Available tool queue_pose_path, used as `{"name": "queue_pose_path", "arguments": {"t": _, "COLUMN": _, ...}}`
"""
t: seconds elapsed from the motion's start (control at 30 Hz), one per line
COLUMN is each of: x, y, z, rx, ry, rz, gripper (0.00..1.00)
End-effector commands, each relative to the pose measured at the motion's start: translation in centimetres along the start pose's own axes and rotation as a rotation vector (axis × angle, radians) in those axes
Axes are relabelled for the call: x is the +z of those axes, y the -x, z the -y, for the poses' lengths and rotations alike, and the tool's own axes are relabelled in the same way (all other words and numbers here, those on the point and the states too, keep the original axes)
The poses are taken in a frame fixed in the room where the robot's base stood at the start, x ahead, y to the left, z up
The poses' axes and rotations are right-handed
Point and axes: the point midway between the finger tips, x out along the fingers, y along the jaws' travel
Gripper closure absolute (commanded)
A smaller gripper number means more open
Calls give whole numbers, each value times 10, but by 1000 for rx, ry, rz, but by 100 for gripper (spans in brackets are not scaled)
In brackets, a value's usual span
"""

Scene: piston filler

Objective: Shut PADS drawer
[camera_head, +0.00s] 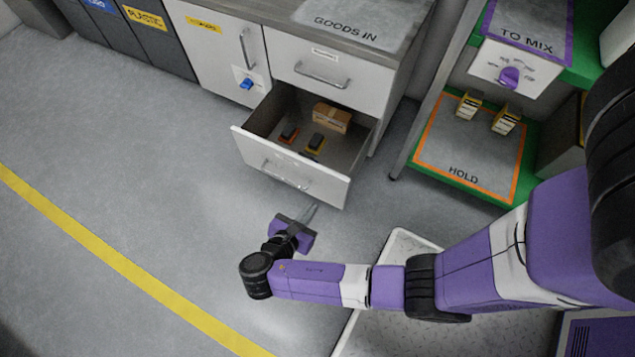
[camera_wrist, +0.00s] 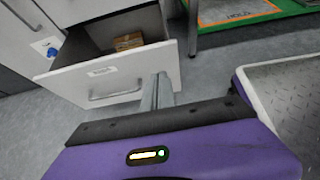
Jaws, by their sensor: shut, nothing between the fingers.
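The open drawer (camera_head: 290,179) is the lower one of the white cabinet and is pulled well out. Inside it are a brown cardboard box (camera_head: 332,117) and two small dark items on orange and yellow bases. Its front has a bar handle and a small label, seen in the wrist view (camera_wrist: 72,85), too small to read. My gripper (camera_head: 311,212) is shut and empty, just in front of the drawer front near its right part. In the wrist view the fingers (camera_wrist: 158,85) overlap the right part of the drawer front; I cannot tell whether they touch it.
Above is a shut drawer (camera_head: 310,70) under the GOODS IN mat (camera_head: 350,22). A cupboard door with a blue latch (camera_head: 246,83) is to the left. A green shelf rack (camera_head: 470,178) stands right. A pale-rimmed tray or platform (camera_head: 402,238) lies near my arm. Floor at left is clear.

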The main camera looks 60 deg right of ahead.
Motion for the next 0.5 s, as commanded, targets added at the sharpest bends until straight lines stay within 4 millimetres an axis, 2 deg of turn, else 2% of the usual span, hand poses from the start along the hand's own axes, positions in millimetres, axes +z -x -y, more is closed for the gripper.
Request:
{"name": "queue_pose_path", "arguments": {"t": 0.17, "x": -3, "y": -27, "z": 1, "rx": -3, "ry": -2, "rz": 0, "gripper": 100}}
{"name": "queue_pose_path", "arguments": {"t": 0.5, "x": -4, "y": -94, "z": 1, "rx": -3, "ry": -3, "rz": -2, "gripper": 100}}
